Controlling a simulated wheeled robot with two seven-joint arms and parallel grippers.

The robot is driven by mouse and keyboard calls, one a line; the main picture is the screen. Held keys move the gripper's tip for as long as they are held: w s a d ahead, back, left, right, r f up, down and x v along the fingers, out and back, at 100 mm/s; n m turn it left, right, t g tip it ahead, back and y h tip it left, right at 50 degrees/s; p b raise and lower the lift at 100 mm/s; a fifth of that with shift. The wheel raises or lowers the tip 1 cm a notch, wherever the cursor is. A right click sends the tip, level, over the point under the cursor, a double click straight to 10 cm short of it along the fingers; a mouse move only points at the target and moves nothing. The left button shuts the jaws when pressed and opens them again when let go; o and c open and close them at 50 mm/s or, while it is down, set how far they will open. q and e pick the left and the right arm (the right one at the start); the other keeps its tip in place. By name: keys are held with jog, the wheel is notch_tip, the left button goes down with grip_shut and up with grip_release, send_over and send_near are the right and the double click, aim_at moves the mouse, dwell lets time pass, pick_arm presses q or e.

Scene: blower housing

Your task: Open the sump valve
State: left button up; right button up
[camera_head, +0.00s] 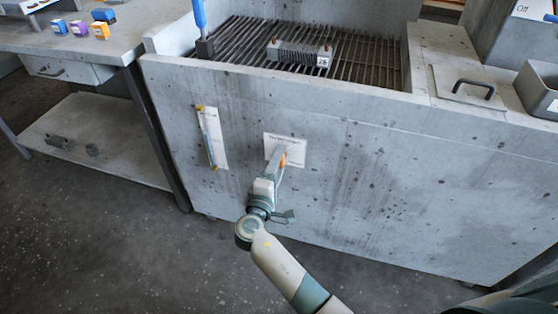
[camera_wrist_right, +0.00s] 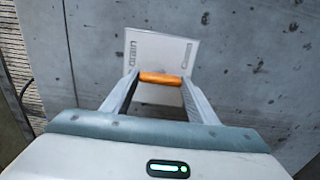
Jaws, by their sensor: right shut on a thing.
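The sump valve shows as an orange handle (camera_head: 283,160) in front of a white label plate (camera_head: 298,151) on the concrete front wall of the housing. In the right wrist view the orange handle (camera_wrist_right: 161,78) lies crosswise between my fingertips, with the white plate (camera_wrist_right: 180,50) behind it. My right gripper (camera_head: 279,160) reaches up to the plate and is shut on the orange handle; it also shows in the right wrist view (camera_wrist_right: 160,82). The fingers hide part of the handle and its mount in the head view. My left gripper is not in view.
A gauge tube (camera_head: 208,137) is on the wall left of the valve. Above is a grating (camera_head: 240,40) with a finned block (camera_head: 300,53) and a blue-handled brush (camera_head: 202,30). A workbench (camera_head: 60,40) with small boxes stands left. The floor before the wall is clear.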

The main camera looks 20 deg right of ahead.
dwell(0.3)
jog(key=o, duration=1)
jog(key=shift+a, duration=0.1)
jog(key=shift+o, duration=0.2)
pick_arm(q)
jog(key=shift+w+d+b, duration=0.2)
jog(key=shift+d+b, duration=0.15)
pick_arm(e)
jog(key=v, duration=1.2)
